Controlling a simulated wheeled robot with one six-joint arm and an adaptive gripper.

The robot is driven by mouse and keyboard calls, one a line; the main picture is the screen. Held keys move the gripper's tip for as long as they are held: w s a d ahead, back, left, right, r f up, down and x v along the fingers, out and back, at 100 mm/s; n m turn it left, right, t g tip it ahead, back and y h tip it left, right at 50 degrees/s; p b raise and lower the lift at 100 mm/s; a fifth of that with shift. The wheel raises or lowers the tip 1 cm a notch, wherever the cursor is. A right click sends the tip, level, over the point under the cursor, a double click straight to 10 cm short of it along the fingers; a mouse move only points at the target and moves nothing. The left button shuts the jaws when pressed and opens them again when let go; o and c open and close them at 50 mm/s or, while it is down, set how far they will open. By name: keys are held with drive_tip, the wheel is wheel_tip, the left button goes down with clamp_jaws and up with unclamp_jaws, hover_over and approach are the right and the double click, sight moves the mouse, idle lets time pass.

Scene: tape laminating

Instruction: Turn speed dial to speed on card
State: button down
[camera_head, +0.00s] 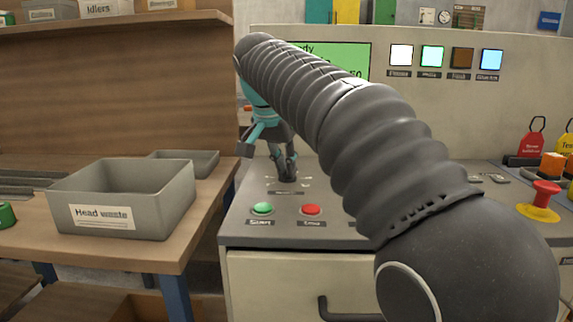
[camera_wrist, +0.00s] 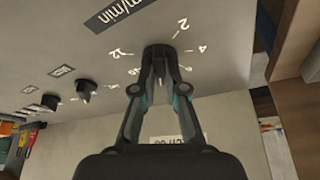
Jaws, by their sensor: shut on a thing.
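The speed dial (camera_head: 287,176) is a dark knob on the grey control panel, left of my arm in the head view. In the wrist view the dial (camera_wrist: 157,50) is at the top middle, ringed by white marks; 2, 4 and 12 can be read. My gripper (camera_head: 286,163) reaches down onto the dial. In the wrist view its fingertips (camera_wrist: 158,75) are closed on the knob from both sides. The dial's pointer is hidden, so its setting cannot be told. No speed card can be made out; a partly hidden white label (camera_wrist: 190,138) shows behind the fingers.
Green (camera_head: 262,208) and red (camera_head: 312,209) buttons sit in front of the dial. Smaller black knobs (camera_wrist: 86,90) lie beside it. My arm covers part of the green screen (camera_head: 355,58). A grey waste bin (camera_head: 175,205) stands left; a red emergency stop (camera_head: 545,192) sits right.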

drive_tip(key=m, duration=0.2)
drive_tip(key=m+g+h, duration=0.1)
drive_tip(key=m, duration=0.1)
drive_tip(key=shift+w+a+m, duration=0.15)
drive_tip(key=shift+m, duration=0.15)
drive_tip(key=m+g, duration=0.1)
drive_tip(key=m, duration=0.1)
drive_tip(key=m+h, duration=0.1)
drive_tip(key=m, duration=0.1)
drive_tip(key=shift+w+m+g, duration=0.1)
drive_tip(key=shift+m+g, duration=0.2)
drive_tip(key=shift+g, duration=0.1)
drive_tip(key=c, duration=1.2)
unclamp_jaws()
